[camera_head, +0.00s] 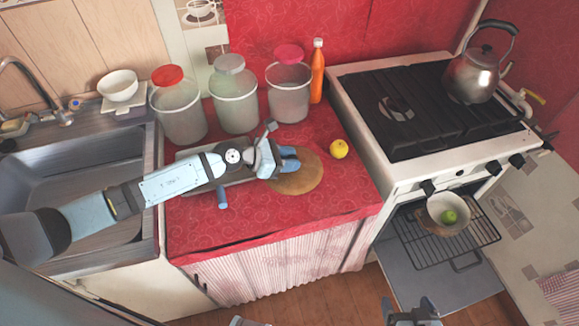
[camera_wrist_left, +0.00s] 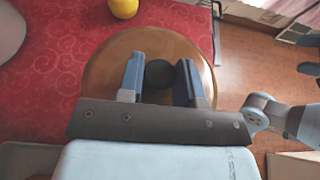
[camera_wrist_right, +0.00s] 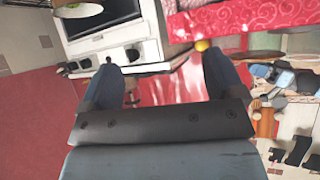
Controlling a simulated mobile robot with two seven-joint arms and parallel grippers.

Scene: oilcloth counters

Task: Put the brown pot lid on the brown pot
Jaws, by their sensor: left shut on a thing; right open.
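The brown pot lid (camera_head: 308,178) is a round brown disc over the red counter. It also shows in the left wrist view (camera_wrist_left: 105,75), with a dark round knob (camera_wrist_left: 159,74) at its middle. My left gripper (camera_head: 287,160) is over the lid, its fingers on both sides of the knob and shut on it. My right gripper (camera_head: 411,311) is open and empty at the bottom edge, low in front of the oven.
A yellow lemon (camera_head: 339,149) lies right of the lid. Several canisters (camera_head: 233,98) and an orange bottle (camera_head: 317,72) stand behind it. A stove (camera_head: 350,110) with a kettle (camera_head: 472,75) is at right.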

